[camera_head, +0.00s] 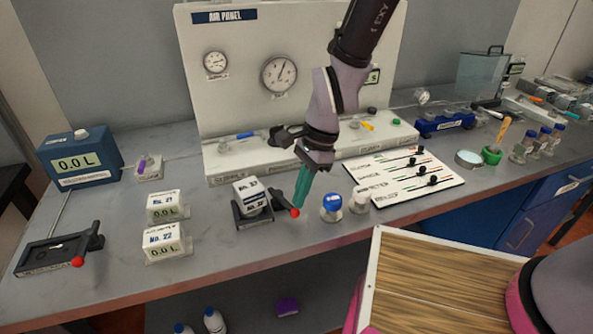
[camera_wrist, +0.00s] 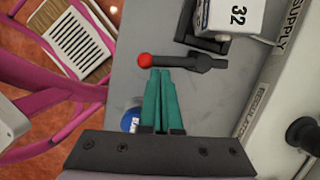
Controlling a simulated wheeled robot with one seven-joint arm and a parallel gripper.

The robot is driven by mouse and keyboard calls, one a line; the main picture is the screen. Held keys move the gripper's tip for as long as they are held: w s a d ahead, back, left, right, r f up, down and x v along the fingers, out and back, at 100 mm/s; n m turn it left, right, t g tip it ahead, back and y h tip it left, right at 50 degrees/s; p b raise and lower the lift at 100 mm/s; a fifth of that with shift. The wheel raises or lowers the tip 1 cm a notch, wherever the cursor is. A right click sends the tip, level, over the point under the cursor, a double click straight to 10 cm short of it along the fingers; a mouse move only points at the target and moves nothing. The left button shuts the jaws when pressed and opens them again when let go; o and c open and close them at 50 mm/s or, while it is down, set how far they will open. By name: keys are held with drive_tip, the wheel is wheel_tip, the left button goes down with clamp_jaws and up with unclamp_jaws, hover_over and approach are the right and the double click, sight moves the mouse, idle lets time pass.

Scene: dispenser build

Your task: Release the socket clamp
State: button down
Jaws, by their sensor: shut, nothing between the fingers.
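The socket clamp (camera_head: 254,219) is a dark base holding a white box (camera_head: 246,188), whose label in the wrist view ends in 32 (camera_wrist: 236,16). Its black lever ends in a red ball (camera_head: 295,213), which also shows in the wrist view (camera_wrist: 145,60). The lever (camera_wrist: 200,63) lies out to one side of the box, pointing toward the table front. My gripper (camera_head: 298,208) has teal fingers, shut and empty. In the wrist view the fingertips (camera_wrist: 158,74) are right beside the lever near the ball; I cannot tell whether they touch.
The air panel base (camera_head: 225,165) is behind. A second clamp with a red ball (camera_head: 78,262) and two small white boxes (camera_head: 163,206) are left. The front strip is clear.

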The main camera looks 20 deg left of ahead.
drive_tip(key=shift+s+m, duration=0.2)
drive_tip(key=shift+m, duration=0.2)
drive_tip(key=shift+s+a, duration=0.2)
drive_tip(key=shift+s, duration=0.1)
drive_tip(key=w+d, duration=0.1)
drive_tip(key=w+d+r, duration=0.1)
drive_tip(key=w+d, duration=0.1)
drive_tip(key=shift+d, duration=0.1)
drive_tip(key=v, duration=0.9)
drive_tip(key=shift+s+r, duration=0.3)
drive_tip(key=shift+r, duration=0.05)
drive_tip(key=shift+d, duration=0.15)
